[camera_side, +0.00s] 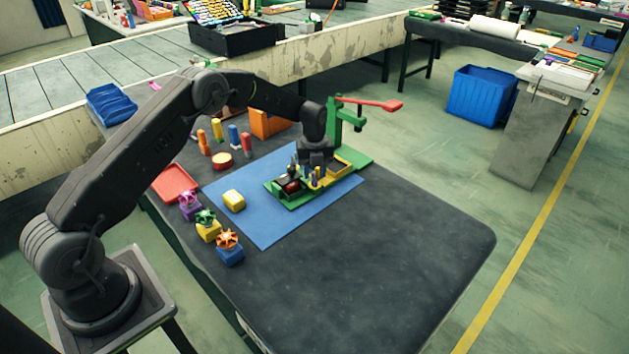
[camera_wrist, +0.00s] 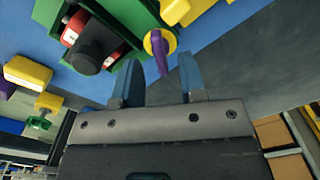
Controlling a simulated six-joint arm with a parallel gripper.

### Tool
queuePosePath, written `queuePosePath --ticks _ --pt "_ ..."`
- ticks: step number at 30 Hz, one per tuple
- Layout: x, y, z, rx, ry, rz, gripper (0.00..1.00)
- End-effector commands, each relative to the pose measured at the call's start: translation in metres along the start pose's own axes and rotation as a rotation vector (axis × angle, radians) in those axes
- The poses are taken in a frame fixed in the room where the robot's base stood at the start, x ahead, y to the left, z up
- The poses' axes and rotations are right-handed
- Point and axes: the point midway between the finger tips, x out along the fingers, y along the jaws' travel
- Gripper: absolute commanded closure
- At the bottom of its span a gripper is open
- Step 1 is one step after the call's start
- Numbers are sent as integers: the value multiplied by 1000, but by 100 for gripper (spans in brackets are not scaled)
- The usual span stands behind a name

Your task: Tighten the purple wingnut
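The purple wingnut (camera_wrist: 158,50) sits on a round yellow base at the edge of the green fixture (camera_wrist: 150,12) in the wrist view. Its long wing points toward the gap between my fingertips. My gripper (camera_wrist: 160,68) is open, with one finger on each side of that gap and nothing clearly held. In the side view my gripper (camera_side: 308,168) hangs low over the green fixture (camera_side: 293,203), hiding part of it. I cannot tell whether a finger touches the wingnut.
A black knob between red parts (camera_wrist: 88,58) is on the fixture. A green post with a red lever (camera_side: 370,103) stands behind my gripper. A yellow block (camera_side: 234,201) lies on the blue mat (camera_side: 265,232). Knobbed blocks (camera_side: 230,255) line the left edge. The front right table is clear.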

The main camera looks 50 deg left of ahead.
Motion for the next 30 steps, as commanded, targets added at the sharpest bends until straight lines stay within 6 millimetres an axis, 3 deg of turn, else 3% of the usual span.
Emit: queuePosePath --ticks 5,14,30 --pt "0 0 0 -171 0 0 62" --pt "2 0 0 -167 0 0 62" --pt "23 0 0 -166 -1 -1 62"
